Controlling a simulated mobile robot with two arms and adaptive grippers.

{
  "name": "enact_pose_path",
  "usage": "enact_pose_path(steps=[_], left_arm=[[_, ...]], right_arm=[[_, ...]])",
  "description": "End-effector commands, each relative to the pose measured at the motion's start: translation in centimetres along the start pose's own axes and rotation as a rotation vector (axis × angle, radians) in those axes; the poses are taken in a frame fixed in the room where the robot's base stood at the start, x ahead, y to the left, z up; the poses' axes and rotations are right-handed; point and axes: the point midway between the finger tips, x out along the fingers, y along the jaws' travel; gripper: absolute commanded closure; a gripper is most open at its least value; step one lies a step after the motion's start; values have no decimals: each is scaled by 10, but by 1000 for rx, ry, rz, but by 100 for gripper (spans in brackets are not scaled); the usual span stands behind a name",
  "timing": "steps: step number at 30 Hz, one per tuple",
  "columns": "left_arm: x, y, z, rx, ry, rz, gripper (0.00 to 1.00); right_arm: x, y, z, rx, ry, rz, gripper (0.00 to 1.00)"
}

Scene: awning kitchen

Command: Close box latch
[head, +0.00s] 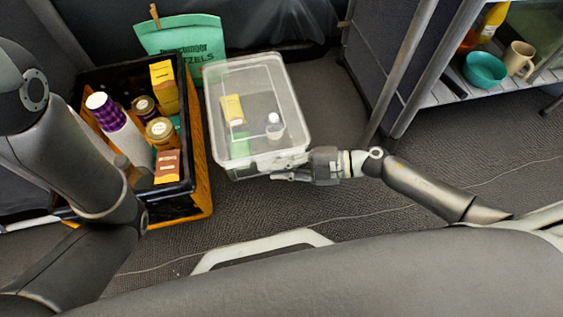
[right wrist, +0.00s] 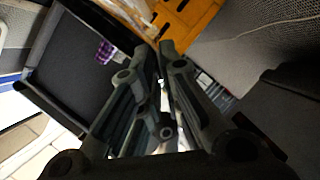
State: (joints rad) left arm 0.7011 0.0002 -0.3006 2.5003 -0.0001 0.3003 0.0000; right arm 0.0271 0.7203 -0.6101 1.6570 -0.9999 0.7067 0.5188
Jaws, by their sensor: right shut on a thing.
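A clear plastic box (head: 258,110) with a pale translucent lid sits on the grey floor in the middle of the head view. The lid lies over the box. A small white bottle, a yellow item and a green item show inside it. My right gripper (head: 283,170) is at the box's near side, by the latch (head: 285,160). Its fingers are shut on the latch, which they mostly hide. In the right wrist view the fingertips (right wrist: 163,46) are close together, and the latch is not clear there. My left arm enters at the left, but its gripper is out of view.
A black and yellow crate (head: 198,190) with jars, cups and packets stands close to the box's left. A green bag (head: 185,42) stands behind. A shelf (head: 440,92) with a teal bowl (head: 485,69) and mug (head: 519,58) is at right. Floor before the box is mostly clear.

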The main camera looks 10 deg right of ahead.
Motion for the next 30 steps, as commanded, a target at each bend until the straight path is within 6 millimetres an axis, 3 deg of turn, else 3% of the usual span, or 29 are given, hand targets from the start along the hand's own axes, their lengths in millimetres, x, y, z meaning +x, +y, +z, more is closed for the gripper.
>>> enact_pose_path(steps=[3, 15, 30], left_arm=[[-7, 1, -2, 0, -1, 0, 75], [-24, 5, -8, 1, -1, 0, 75], [-27, 5, -9, 1, -2, 0, 75]], right_arm=[[2, -13, 4, -74, -1, 30, 100], [4, -25, 12, -291, -2, 118, 100], [4, -26, 13, -347, -4, 141, 100]])
